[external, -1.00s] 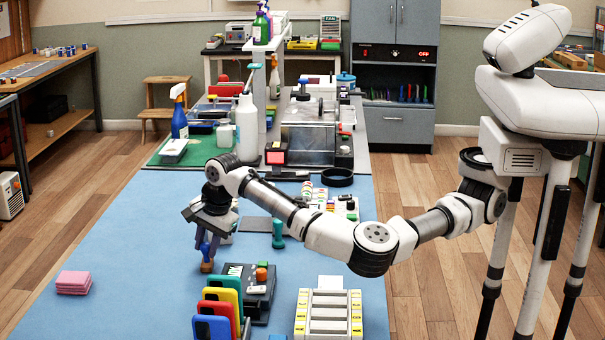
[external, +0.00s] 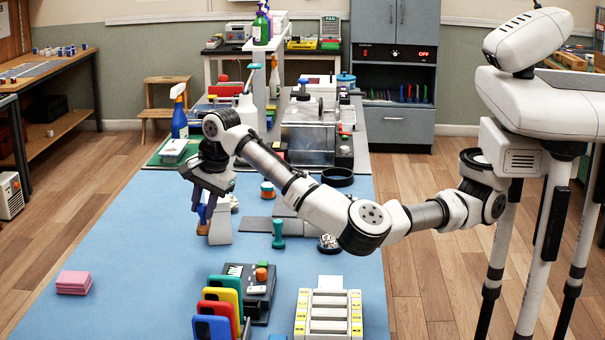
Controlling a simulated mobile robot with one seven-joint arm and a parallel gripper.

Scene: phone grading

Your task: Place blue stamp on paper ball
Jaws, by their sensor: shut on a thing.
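The blue stamp (external: 202,213), with a brown base at its lower end, hangs roughly upright below my gripper (external: 204,203). My gripper is shut on its upper part, at the left of the blue mat; the fingers partly hide it. A small crumpled whitish thing (external: 328,243), which looks like the paper ball, lies on the mat to the right, close to my arm in the picture. The stamp is well to the left of it and apart from it.
A teal stamp-like thing (external: 278,233) stands between them. A light grey stand (external: 221,225) is close beside the held stamp. Coloured phones (external: 222,303), a black device (external: 257,288) and a white rack (external: 328,314) are nearer the front. The mat around the pink block (external: 74,282) is clear.

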